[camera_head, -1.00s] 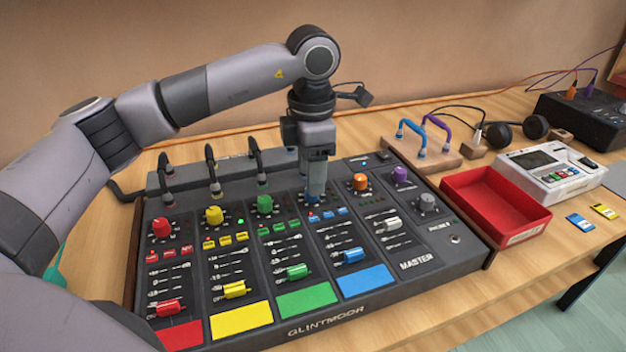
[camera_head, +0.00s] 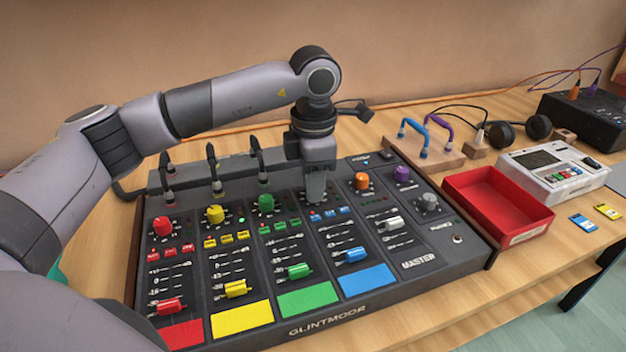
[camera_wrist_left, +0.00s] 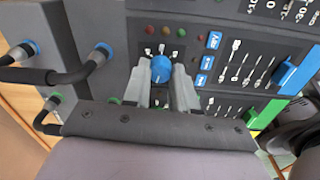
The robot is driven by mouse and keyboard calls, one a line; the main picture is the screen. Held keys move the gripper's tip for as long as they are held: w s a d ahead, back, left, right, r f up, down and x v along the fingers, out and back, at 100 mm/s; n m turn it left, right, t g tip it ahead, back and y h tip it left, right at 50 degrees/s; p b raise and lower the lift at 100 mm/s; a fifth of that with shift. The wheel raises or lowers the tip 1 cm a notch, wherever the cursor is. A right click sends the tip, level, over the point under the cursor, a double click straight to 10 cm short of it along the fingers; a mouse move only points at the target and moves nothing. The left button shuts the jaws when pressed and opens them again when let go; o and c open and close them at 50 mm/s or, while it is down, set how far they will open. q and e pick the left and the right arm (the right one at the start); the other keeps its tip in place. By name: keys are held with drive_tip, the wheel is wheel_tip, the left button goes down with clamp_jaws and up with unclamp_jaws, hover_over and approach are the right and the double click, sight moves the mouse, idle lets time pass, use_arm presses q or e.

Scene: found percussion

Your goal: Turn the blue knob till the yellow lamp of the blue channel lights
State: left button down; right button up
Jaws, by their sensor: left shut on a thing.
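The black mixer (camera_head: 384,277) lies on the table with red, yellow, green and blue channels. My left gripper (camera_head: 316,198) points down at the top of the blue channel and hides its knob in the head view. In the left wrist view the blue knob (camera_wrist_left: 161,69) sits between my two fingers, which are shut on its sides. Beside it, away from my wrist, is a row of small lamps: red (camera_wrist_left: 149,29), yellow (camera_wrist_left: 165,31) and green (camera_wrist_left: 181,32). I cannot tell for sure whether the yellow one is lit. My right gripper is not in view.
The green knob (camera_head: 266,202) and orange knob (camera_head: 362,181) stand close on either side of my gripper. Black cables (camera_head: 258,160) arch behind the knobs. A red tray (camera_head: 497,202) and a white device (camera_head: 556,172) stand to the right.

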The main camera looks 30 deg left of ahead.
use_arm(q)
drive_tip(key=m, duration=0.5)
drive_tip(key=shift+m, duration=0.3)
drive_tip(key=m, duration=0.5)
drive_tip(key=shift+m, duration=0.4)
drive_tip(key=c, duration=0.9)
unclamp_jaws()
drive_tip(key=shift+r, duration=0.1)
wheel_tip(320, 180, up, 7)
drive_tip(key=shift+s+a+r, duration=0.1)
drive_tip(key=shift+s, duration=0.05)
